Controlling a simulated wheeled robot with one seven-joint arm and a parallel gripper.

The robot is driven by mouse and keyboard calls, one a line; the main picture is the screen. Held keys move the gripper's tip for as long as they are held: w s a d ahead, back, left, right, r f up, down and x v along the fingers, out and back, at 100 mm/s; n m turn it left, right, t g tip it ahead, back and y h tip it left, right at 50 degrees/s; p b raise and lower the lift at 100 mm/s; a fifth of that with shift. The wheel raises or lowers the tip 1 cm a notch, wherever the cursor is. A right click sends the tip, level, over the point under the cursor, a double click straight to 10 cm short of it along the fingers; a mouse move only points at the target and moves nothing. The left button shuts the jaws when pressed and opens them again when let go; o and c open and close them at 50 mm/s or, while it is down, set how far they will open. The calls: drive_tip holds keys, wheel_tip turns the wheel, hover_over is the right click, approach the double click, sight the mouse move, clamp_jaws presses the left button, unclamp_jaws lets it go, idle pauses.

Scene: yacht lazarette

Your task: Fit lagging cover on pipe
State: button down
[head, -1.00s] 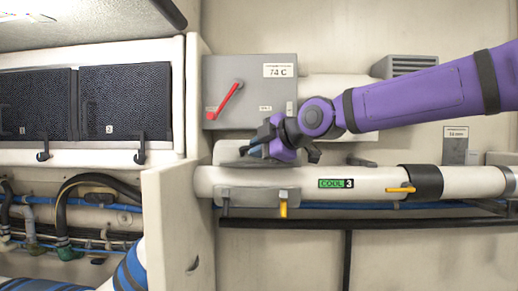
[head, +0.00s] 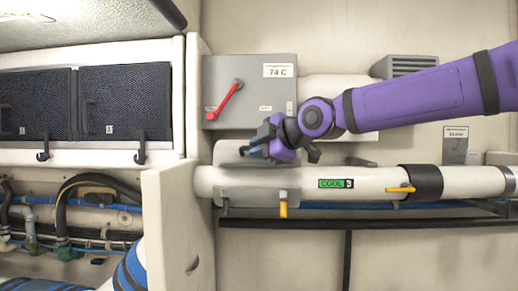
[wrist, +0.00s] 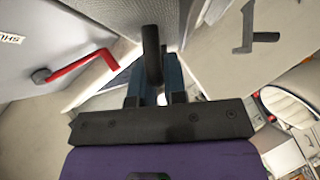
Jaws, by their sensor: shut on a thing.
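The white pipe (head: 375,176) runs level across the wall, with a green label reading COOL 3 (head: 336,183). A grey lagging cover sits at the pipe's left part: its lower piece (head: 252,197) lies against the pipe's front, with a yellow latch (head: 283,209) hanging from it. A lighter grey upper piece (head: 228,153) stands above the pipe, partly hidden by my gripper. My gripper (head: 252,149) is at that upper piece. In the wrist view its blue fingers (wrist: 153,85) are shut on a black handle (wrist: 152,55). Whether the pieces meet behind the pipe is hidden.
A grey box (head: 245,90) marked 74 C with a red lever (head: 228,98) is just above my gripper. A black collar (head: 426,183) with a yellow lever is on the pipe at right. A white partition (head: 180,225) stands at the left; hoses lie beyond it.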

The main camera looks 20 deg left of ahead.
drive_tip(key=shift+f, duration=2.45)
idle(1.5)
drive_tip(key=c, duration=1.1)
unclamp_jaws()
drive_tip(key=shift+v, duration=5.4)
drive_tip(key=shift+w, duration=0.1)
